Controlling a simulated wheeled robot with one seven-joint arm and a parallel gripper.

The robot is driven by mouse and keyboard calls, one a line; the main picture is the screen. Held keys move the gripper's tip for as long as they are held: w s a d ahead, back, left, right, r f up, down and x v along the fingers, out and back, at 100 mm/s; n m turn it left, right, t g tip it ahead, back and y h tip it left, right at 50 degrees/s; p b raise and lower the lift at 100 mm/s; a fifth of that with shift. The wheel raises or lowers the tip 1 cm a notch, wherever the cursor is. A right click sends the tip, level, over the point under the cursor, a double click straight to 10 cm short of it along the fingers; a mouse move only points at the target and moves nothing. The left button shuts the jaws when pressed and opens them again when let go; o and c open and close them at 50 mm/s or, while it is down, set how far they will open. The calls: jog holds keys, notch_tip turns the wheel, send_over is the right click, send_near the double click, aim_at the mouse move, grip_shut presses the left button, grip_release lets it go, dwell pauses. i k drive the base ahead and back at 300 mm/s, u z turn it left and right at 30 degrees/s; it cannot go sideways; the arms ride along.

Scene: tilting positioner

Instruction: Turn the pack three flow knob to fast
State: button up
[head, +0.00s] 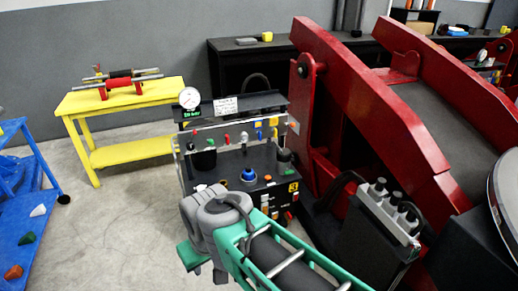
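Pack three is the dark hydraulic unit with a yellow label "3" (293,187) at the right of its front. A blue round knob (248,174) stands on its black top panel. A dark cylinder stands at each side of the top, and a row of small red, blue and yellow fittings runs along the back rail. I cannot read any slow or fast marking, so the flow knob and its setting are unclear. My green and grey arm crosses in front of the pack and hides its lower left. I cannot make out my gripper's fingers.
A white dial gauge (190,97) rises at the pack's back left. A large red tilting frame (370,95) stands close on the right, with a black valve box (365,225) in front. A yellow table (125,100) and blue rack (35,205) are left, with clear floor between.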

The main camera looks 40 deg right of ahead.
aim_at(244, 136)
jog(key=u, duration=0.2)
jog(key=k, duration=0.3)
jog(key=z, duration=1.05)
jog(key=i, duration=0.8)
jog(key=u, duration=0.6)
jog(key=i, duration=1.05)
jog(key=u, duration=0.25)
